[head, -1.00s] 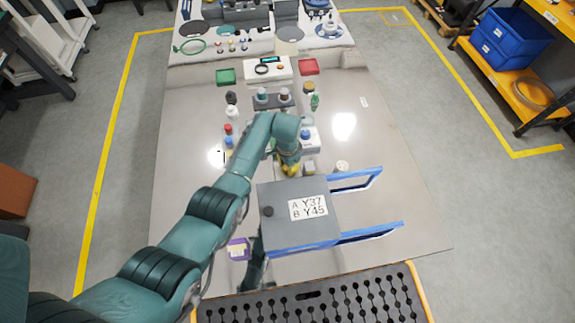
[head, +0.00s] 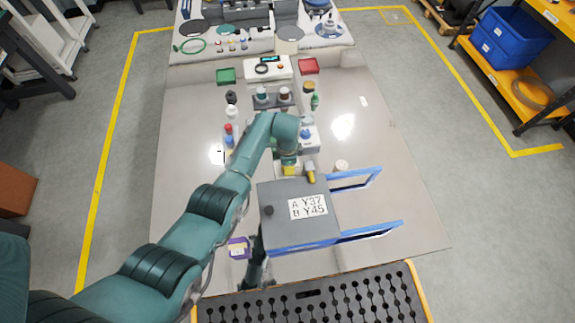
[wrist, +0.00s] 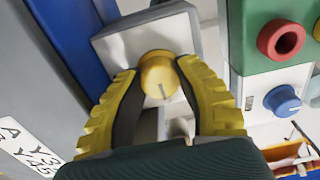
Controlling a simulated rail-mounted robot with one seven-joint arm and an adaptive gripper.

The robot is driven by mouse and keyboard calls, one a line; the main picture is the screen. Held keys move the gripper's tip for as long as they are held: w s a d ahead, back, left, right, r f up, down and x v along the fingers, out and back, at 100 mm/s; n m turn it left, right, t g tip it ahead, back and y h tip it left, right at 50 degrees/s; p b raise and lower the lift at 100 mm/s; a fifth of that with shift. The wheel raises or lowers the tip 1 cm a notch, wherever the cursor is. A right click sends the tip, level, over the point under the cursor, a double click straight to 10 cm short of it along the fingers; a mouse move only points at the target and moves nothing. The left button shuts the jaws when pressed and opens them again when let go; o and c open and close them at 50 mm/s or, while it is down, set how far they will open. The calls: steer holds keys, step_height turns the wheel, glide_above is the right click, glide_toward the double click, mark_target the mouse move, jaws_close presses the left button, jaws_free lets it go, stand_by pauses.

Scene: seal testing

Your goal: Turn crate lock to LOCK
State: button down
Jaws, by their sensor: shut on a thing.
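The crate has a grey lid (head: 275,236) with a label reading A Y37, B Y45, and blue frame parts at its right. In the wrist view, its blue edge (wrist: 72,40) runs down the left side. A yellow round knob (wrist: 159,70), which looks like the crate lock, stands on a pale grey plate (wrist: 118,45) beside that edge. A thin line marks its face, pointing down in the picture. My gripper (wrist: 159,78) is shut on the knob, one yellow finger on each side. In the head view, my gripper (head: 298,170) is at the crate's far edge. No LOCK lettering is readable.
A blue knob (wrist: 282,100) and a red ring (wrist: 282,39) on a green block stand close right of my gripper in the wrist view. Bottles and a rack (head: 273,101) stand beyond. A purple box (head: 239,247) lies left of the crate.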

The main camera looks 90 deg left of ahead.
steer(key=shift+d+f, duration=0.15)
steer(key=shift+f, duration=0.05)
steer(key=c, duration=0.6)
jaws_free()
steer(key=shift+r, duration=0.15)
step_height(320, 180, up, 12)
